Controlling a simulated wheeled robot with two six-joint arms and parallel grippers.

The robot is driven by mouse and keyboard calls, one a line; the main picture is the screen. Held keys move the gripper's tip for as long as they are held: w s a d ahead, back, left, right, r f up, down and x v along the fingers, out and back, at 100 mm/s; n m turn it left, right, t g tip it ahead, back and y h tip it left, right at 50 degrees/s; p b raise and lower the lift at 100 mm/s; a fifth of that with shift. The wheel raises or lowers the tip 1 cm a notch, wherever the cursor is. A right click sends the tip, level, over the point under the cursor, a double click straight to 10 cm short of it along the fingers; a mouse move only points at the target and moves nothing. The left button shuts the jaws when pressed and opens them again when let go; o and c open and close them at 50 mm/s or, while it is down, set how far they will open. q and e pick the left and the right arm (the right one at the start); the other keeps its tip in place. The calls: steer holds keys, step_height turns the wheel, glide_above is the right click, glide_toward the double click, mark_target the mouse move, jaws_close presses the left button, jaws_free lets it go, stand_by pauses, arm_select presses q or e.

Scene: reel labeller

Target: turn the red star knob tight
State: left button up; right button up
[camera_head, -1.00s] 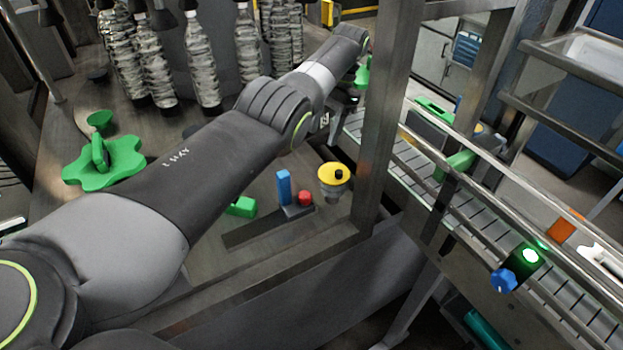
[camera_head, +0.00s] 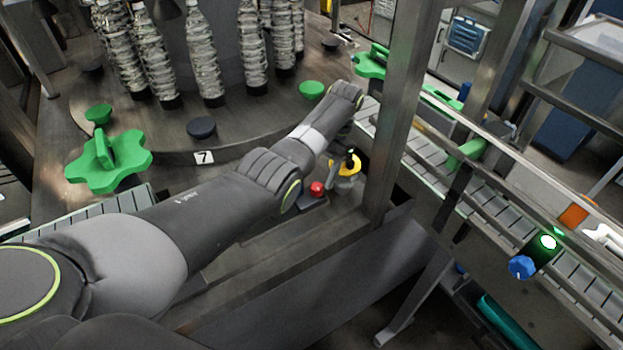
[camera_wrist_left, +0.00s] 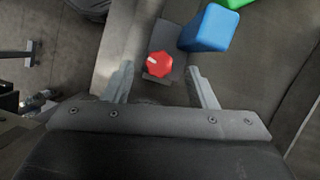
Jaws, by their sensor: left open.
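The red star knob (camera_head: 317,188) shows as a small red cap on a dark base, just below my left forearm in the head view. In the left wrist view the red knob (camera_wrist_left: 160,65) has a white mark at its left side. My left gripper (camera_wrist_left: 161,69) is open. Its two grey fingers lie either side of the knob in that view, with a gap to each; I cannot tell how far above the knob they are. In the head view my forearm and wrist hide most of the gripper. My right gripper is not in view.
A blue block (camera_wrist_left: 208,30) stands right beside the knob, with a green part (camera_wrist_left: 232,3) beyond it. A yellow-ringed fitting (camera_head: 346,166) is close to the knob's right. A steel post (camera_head: 400,120) and the conveyor (camera_head: 490,210) are farther right. Bottles stand behind on the carousel.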

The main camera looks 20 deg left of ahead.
mark_target(316, 187)
arm_select(q)
steer(key=shift+x, duration=1.1)
steer(key=shift+s+a+f, duration=0.1)
steer(key=shift+s+f, duration=0.15)
steer(key=shift+f, duration=0.1)
steer(key=shift+w, duration=0.1)
steer(key=c, duration=1)
